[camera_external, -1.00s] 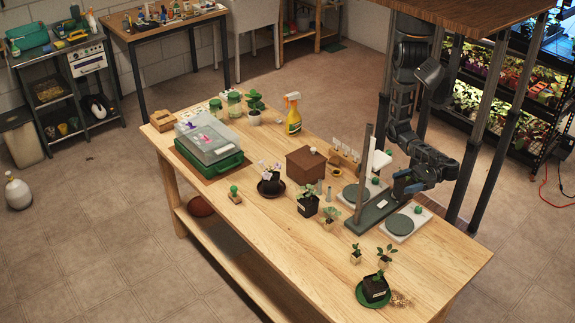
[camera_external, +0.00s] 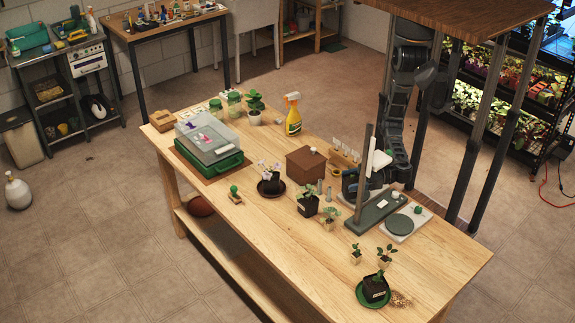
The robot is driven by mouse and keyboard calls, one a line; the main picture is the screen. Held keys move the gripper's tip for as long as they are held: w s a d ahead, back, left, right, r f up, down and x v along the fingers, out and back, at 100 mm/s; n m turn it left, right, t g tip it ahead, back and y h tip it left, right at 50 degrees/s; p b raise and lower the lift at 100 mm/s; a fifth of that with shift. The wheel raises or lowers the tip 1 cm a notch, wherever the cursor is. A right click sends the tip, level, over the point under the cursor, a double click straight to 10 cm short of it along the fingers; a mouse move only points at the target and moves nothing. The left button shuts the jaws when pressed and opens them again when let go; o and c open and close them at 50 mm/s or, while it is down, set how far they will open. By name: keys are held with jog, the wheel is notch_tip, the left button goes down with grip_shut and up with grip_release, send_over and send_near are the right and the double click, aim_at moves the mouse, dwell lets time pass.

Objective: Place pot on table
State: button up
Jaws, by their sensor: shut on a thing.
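My gripper (camera_external: 351,185) is low over the left scale, partly behind the grey post. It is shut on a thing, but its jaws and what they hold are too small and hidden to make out. A black pot with a green seedling (camera_external: 308,206) stands on the wooden table (camera_external: 300,240), left of and nearer the camera than my gripper. A dark pot with white flowers (camera_external: 271,178) is at a black saucer farther left. Another black pot with a plant (camera_external: 375,289) stands on a green saucer near the front edge.
A grey stand with a post (camera_external: 378,212) and a right scale (camera_external: 407,224) are close to my arm. Small seedlings (camera_external: 387,257) stand in front. The front left tabletop is clear.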

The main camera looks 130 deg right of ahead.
jog(key=w+d+r+b, duration=0.1)
jog(key=w+d, duration=0.2)
jog(key=d, duration=1)
jog(key=w+d+r+b, duration=0.1)
jog(key=w+d+r, duration=0.1)
jog(key=d, duration=1.1)
jog(key=w+d+r+b, duration=0.1)
jog(key=w+d+b, duration=0.15)
jog(key=d, duration=0.95)
jog(key=s+d+f+m+g+h+b, duration=0.1)
jog(key=s+d+f+h, duration=0.15)
jog(key=d, duration=0.55)
jog(key=s+d+f+m+g+h+b, duration=0.1)
jog(key=s+d+f+b, duration=0.15)
jog(key=d, duration=0.65)
jog(key=s+d+f+m+g+h, duration=0.1)
jog(key=s+d+m, duration=0.15)
jog(key=d, duration=0.55)
jog(key=shift+n, duration=0.45)
jog(key=shift+s+d+f+b, duration=0.1)
jog(key=shift+s+f+b, duration=0.1)
jog(key=shift+f, duration=1.15)
jog(key=shift+s+d+f+b, duration=0.1)
jog(key=shift+s+f, duration=0.05)
jog(key=shift+f, duration=1.15)
jog(key=shift+s+f+b, duration=0.1)
jog(key=shift+s+f, duration=0.1)
jog(key=shift+f, duration=1.15)
